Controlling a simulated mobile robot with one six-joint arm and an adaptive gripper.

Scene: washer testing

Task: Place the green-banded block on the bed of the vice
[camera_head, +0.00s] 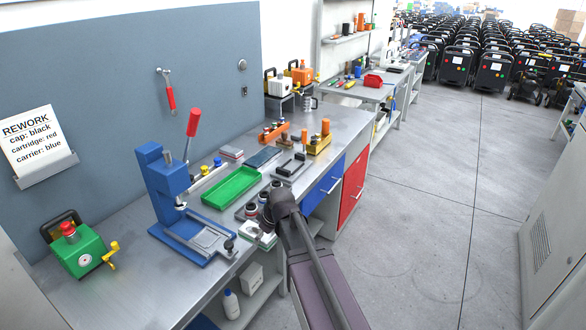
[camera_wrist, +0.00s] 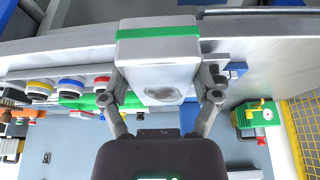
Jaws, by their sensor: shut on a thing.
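The green-banded block (camera_wrist: 157,70) is pale metal with a green stripe, held between the two fingers of my gripper (camera_wrist: 160,92) in the wrist view. In the head view the block (camera_head: 258,236) shows partly beneath my gripper (camera_head: 266,222), at the bench's front edge; my wrist hides some of it. Just left of it stands a blue press-like frame with a red lever (camera_head: 165,185). Its blue base carries a flat grey plate (camera_head: 208,238) and a dark knob at the front; this may be the vice bed, but I cannot be sure.
A green tray (camera_head: 231,188) lies behind my gripper. Round banded parts (camera_head: 250,210) sit close beside it. A green box with a red cap (camera_head: 80,250) stands at the left. Dark fixtures (camera_head: 291,167) and an orange-topped holder (camera_head: 319,143) stand farther along. The right floor is clear.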

